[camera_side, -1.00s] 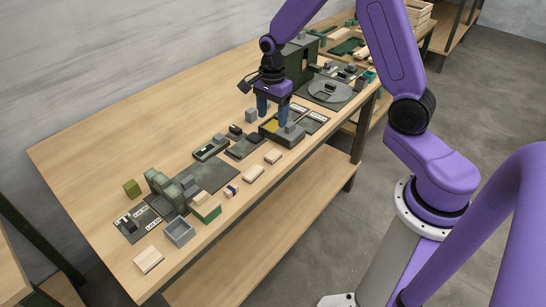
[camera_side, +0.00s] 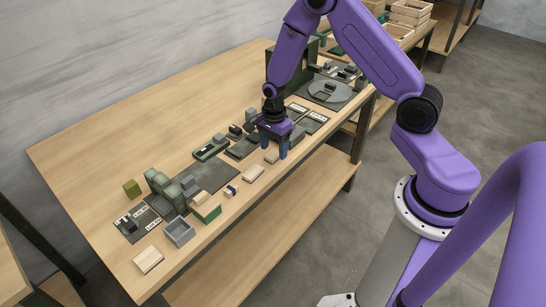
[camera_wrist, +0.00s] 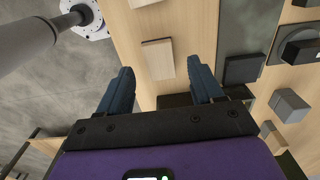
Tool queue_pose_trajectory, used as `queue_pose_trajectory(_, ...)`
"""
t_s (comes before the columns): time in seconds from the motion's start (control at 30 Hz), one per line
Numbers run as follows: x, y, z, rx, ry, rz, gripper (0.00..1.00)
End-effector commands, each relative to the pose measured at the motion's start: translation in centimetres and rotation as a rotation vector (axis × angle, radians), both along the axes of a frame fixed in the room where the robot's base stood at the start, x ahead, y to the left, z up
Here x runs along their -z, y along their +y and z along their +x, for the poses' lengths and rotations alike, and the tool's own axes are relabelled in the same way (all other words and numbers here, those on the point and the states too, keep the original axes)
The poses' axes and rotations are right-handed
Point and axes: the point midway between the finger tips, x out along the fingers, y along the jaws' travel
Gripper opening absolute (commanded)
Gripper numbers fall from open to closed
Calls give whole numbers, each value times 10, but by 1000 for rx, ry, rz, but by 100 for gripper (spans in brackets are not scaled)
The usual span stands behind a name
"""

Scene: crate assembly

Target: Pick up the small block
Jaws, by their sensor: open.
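A block of the same pale wood (camera_wrist: 158,58) shows in the wrist view between the two blue fingertips of my gripper (camera_wrist: 160,72). My gripper is open with nothing between its fingers, pointing down above the table. Which block the task means cannot be told.
Dark green fixtures (camera_side: 211,148) stand behind and left of my gripper. In the wrist view, a dark block (camera_wrist: 241,69) and a grey block (camera_wrist: 289,105) lie right of the fingers. A grey open box (camera_side: 179,232) sits farther left. The back of the table (camera_side: 150,115) is clear.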

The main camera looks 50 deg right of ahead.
Motion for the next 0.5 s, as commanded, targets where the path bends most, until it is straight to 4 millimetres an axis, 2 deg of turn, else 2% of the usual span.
queue_pose_trajectory(0.17, 16, 0, 0, 1, 0, 0, 66)
queue_pose_trajectory(0.43, 18, 0, 1, 0, -2, 0, 66)
queue_pose_trajectory(0.47, 18, 0, 1, 0, -2, 0, 63)
queue_pose_trajectory(0.5, 18, 0, 1, 0, -2, 0, 50)
